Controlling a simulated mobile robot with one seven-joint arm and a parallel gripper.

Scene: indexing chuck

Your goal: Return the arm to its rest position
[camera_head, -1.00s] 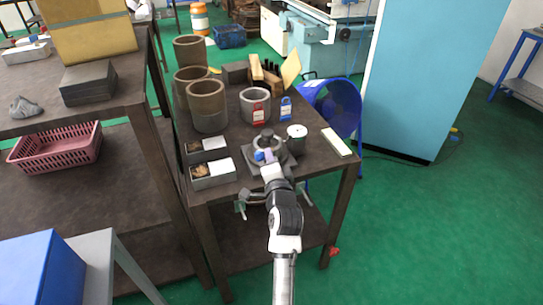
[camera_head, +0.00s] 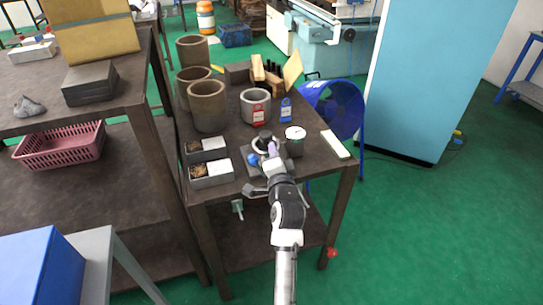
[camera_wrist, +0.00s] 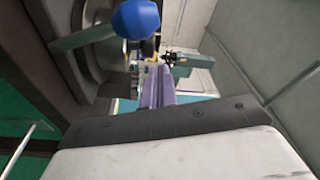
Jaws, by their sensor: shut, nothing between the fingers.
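The indexing chuck (camera_head: 254,160) sits near the front of the dark bench, partly hidden behind my gripper. My gripper (camera_head: 269,151) is at the chuck, in front of it and over its right side as the head camera sees it. In the wrist view its purple fingers (camera_wrist: 157,88) are together with nothing between them. A blue ball knob (camera_wrist: 135,20) on a metal lever (camera_wrist: 85,38) is close to the fingers, at the upper left. A large grey round part fills the upper left there. I cannot tell whether the fingers touch anything.
A grey cylinder with a white dial-like top (camera_head: 295,140) stands just right of my gripper. Two small bins (camera_head: 211,173) stand left. A grey ring (camera_head: 256,106) and brown cylinders (camera_head: 207,104) are behind. A blue fan (camera_head: 335,106) stands right; open floor lies front right.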

